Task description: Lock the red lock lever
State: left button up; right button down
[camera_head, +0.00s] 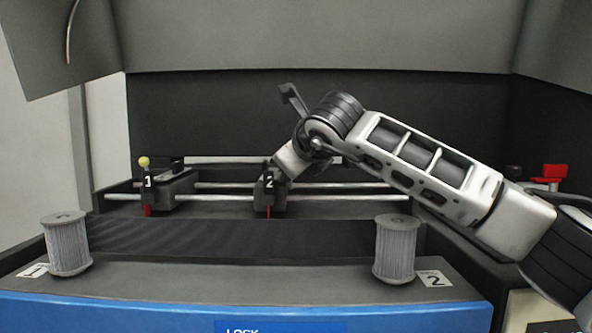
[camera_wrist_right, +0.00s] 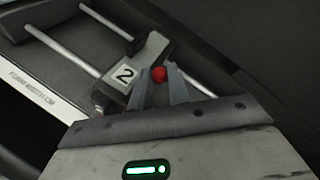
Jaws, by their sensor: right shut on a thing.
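A black block marked 2 (camera_head: 267,200) sits on the two metal rails, with a red pointer below it. In the right wrist view the same block (camera_wrist_right: 122,74) shows beside a round red knob (camera_wrist_right: 158,74), the red lever's visible end. My right gripper (camera_wrist_right: 160,80) is shut on the red knob, with one finger on each side of it. In the head view my right gripper (camera_head: 281,166) is at the block's upper right, and the red knob is hidden behind it. My left gripper is not in view.
Another block marked 1 (camera_head: 150,187) with a yellow knob (camera_head: 144,161) sits farther left on the rails (camera_head: 228,186). Ribbed spools (camera_head: 66,246) (camera_head: 394,250) stand at both ends of a dark ribbon (camera_head: 230,241) in front. A red part (camera_head: 553,171) stands at the far right.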

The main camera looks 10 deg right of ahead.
jog(key=shift+s+a, duration=0.15)
jog(key=shift+a, duration=0.25)
jog(key=c, duration=1.3)
grip_release()
jog(key=shift+d, duration=0.2)
